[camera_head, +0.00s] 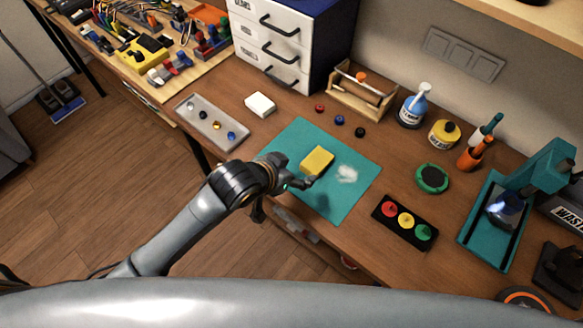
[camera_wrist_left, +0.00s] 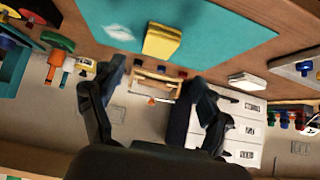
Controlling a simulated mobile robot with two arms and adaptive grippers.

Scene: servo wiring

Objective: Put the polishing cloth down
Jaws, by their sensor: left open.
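The yellow folded polishing cloth (camera_head: 317,160) lies on the teal mat (camera_head: 328,205) on the workbench. My left gripper (camera_head: 299,184) is just in front of the cloth, on its near left side. In the left wrist view the fingers of my left gripper (camera_wrist_left: 155,100) are spread wide with nothing between them. The cloth (camera_wrist_left: 162,40) shows there beyond the fingers, apart from them, on the mat (camera_wrist_left: 220,35). My right gripper is not in view.
A white smudge (camera_head: 347,174) is on the mat beside the cloth. Around the mat are a grey tray (camera_head: 206,127), a white block (camera_head: 260,104), small knobs (camera_head: 339,120), a wooden carrier (camera_head: 361,95), a green round pad (camera_head: 431,179) and a black button panel (camera_head: 404,222).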

